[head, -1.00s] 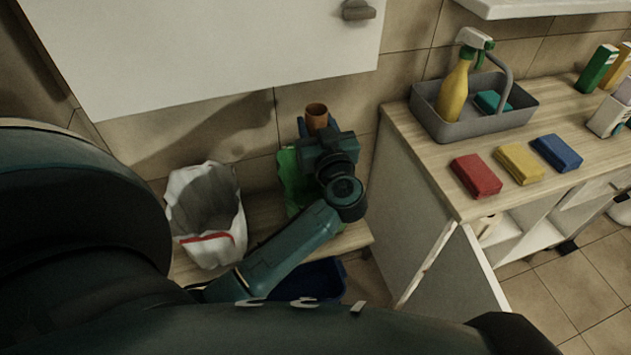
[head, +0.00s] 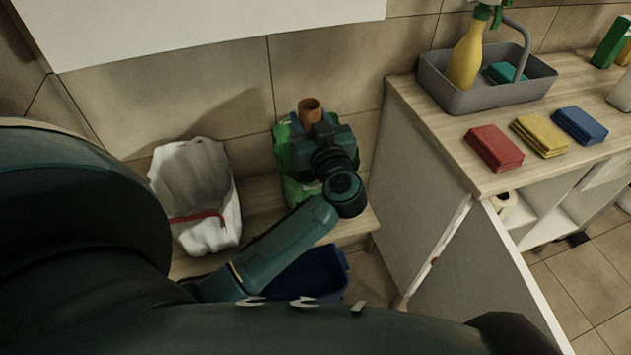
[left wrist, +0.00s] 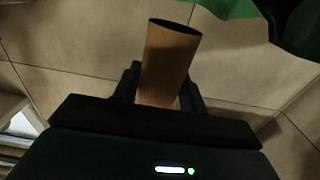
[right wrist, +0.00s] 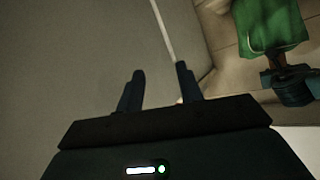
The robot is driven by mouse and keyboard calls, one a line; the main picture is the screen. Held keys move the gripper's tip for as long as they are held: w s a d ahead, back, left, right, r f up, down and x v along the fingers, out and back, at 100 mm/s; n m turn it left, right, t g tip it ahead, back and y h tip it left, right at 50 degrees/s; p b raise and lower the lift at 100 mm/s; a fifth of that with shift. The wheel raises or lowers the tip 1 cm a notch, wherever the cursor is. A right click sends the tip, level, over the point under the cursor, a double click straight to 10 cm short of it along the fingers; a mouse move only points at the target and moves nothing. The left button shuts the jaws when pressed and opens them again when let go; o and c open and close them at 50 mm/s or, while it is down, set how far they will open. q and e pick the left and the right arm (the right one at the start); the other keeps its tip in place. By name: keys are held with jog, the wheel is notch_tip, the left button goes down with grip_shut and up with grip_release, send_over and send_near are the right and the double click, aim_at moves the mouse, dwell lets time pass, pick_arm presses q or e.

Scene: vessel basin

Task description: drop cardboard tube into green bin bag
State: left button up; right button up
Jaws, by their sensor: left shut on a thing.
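The brown cardboard tube (head: 309,110) is held by my left gripper (head: 312,128), over or beside the green bin bag (head: 290,165); the arm hides much of the bag. In the left wrist view the tube (left wrist: 168,62) stands between the two fingers (left wrist: 163,88), and a strip of the green bag (left wrist: 232,8) shows at the top edge, apart from the tube there. My right gripper (right wrist: 158,92) shows in the right wrist view with its fingers apart and nothing between them. That view also shows the green bag (right wrist: 270,25) at the upper right.
A white bag with a red band (head: 200,205) stands left of the green bag on a low wooden shelf (head: 258,195). A blue bin (head: 318,275) is below. A counter at right holds sponges (head: 495,148) and a grey caddy (head: 480,98). A cabinet door (head: 485,270) hangs open.

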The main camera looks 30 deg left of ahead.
pick_arm(q)
jog(key=o, duration=1)
jog(key=v, duration=0.7)
jog(key=shift+s+d+p, duration=0.15)
jog(key=shift+s+p, duration=0.05)
jog(key=shift+p, duration=0.1)
